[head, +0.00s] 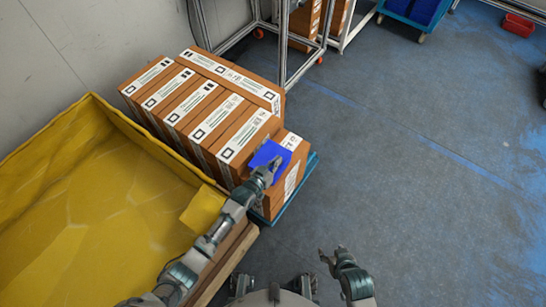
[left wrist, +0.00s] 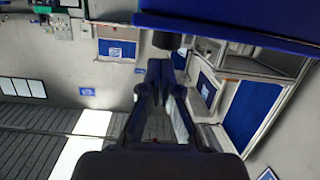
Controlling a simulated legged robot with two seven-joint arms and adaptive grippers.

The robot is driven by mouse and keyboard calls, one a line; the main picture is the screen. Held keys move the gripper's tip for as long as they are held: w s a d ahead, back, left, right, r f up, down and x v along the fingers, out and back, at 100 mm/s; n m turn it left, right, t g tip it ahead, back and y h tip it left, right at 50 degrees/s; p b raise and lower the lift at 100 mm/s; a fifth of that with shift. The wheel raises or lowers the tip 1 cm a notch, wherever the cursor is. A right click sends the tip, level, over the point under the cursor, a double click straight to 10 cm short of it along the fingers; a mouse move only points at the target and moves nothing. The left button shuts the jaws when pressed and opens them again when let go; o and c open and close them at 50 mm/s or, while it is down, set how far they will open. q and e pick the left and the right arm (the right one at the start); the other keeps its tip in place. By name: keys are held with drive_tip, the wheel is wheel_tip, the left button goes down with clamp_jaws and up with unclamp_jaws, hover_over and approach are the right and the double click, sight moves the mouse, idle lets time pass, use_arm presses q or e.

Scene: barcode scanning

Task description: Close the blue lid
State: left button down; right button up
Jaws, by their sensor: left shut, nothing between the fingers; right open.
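The blue lid (head: 270,152) is a bright blue flat panel at the near right end of the row of brown boxes. It looks tilted, and my gripper covers part of it. My left gripper (head: 274,166) is shut and empty, right at the lid; I cannot tell whether it touches. In the left wrist view the left fingers (left wrist: 160,68) are together, and a dark blue panel (left wrist: 235,25), possibly the lid, crosses the top right. My right gripper (head: 334,254) is open and empty over the floor, well away from the lid.
Several brown boxes (head: 193,105) with white labels stand on a blue-edged base (head: 309,172). A large yellow bin (head: 95,200) is at the left, under my left arm. A metal rack (head: 283,45) stands behind.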

use_arm(q)
drive_tip(key=shift+s+d+f, duration=0.15)
drive_tip(key=shift+d+f, duration=0.1)
drive_tip(key=shift+f, duration=0.3)
use_arm(e)
drive_tip(key=shift+s+f, duration=0.1)
drive_tip(key=shift+s, duration=0.1)
use_arm(q)
drive_tip(key=shift+f, duration=0.2)
